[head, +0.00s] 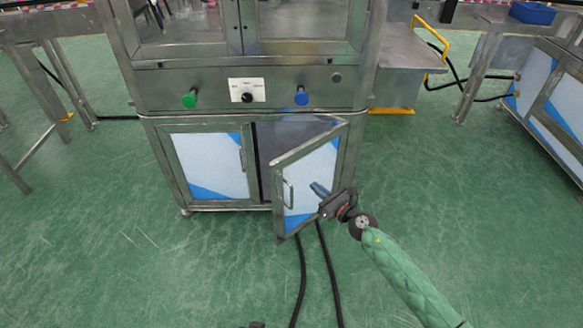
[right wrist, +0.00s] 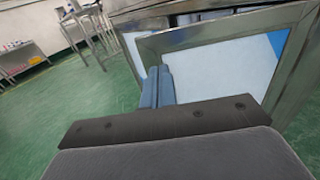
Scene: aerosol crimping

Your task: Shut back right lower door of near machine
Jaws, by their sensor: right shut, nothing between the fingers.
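The near machine (head: 225,88) is a steel-framed cabinet with two lower doors. Its lower right door (head: 310,183), with a white and blue panel in a metal frame, stands part open. It is hinged on the right and swung out toward me, with a dark gap behind it. Its bar handle (head: 288,193) is near its free left edge. My right gripper (head: 318,189) is shut and empty in front of the door's outer face. In the right wrist view its blue fingers (right wrist: 157,87) overlap the door frame (right wrist: 215,40); I cannot tell whether they touch.
The lower left door (head: 212,165) is shut. Green and blue knobs (head: 301,96) are on the panel above. Black cables (head: 325,265) run over the green floor below the open door. Another machine (head: 550,100) stands at the right. The floor at front left is clear.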

